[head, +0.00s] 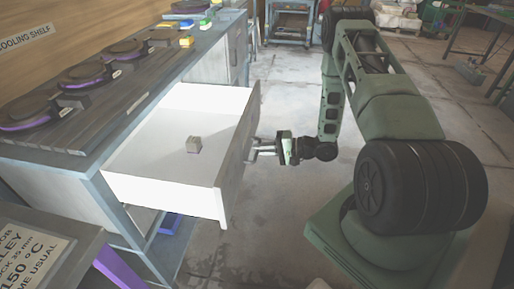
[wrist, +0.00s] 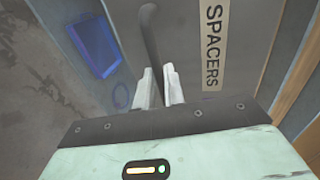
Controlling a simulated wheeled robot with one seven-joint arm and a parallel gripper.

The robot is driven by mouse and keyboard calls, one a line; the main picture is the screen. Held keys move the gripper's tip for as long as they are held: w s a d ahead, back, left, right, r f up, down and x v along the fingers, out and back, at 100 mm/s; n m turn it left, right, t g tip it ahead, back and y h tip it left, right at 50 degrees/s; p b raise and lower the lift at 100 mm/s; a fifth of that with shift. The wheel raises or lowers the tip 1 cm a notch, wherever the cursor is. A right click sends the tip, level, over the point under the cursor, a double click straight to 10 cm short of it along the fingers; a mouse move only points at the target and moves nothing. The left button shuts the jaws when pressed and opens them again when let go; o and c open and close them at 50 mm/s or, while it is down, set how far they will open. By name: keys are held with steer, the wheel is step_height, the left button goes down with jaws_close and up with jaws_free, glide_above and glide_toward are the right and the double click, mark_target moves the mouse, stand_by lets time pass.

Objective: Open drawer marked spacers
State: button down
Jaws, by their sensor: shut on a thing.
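The drawer (head: 165,160) is white inside and stands well out from the bench in the head view. My gripper (wrist: 160,88) is shut on the handle. In the head view my gripper (head: 268,149) is at the outer side of the drawer front. The fingers hide the gripped part of the handle.
The bench top (head: 120,117) holds several dark round plates with purple edges. A blue bin (wrist: 95,45) is below in the wrist view. A sign board (head: 30,250) stands at the lower left. Concrete floor (head: 290,100) lies open beyond the drawer front.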

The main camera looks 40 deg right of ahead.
steer(key=c, duration=1.5)
jaws_free()
steer(key=v, duration=1.7)
steer(key=shift+d, duration=0.25)
steer(key=shift+s, duration=0.1)
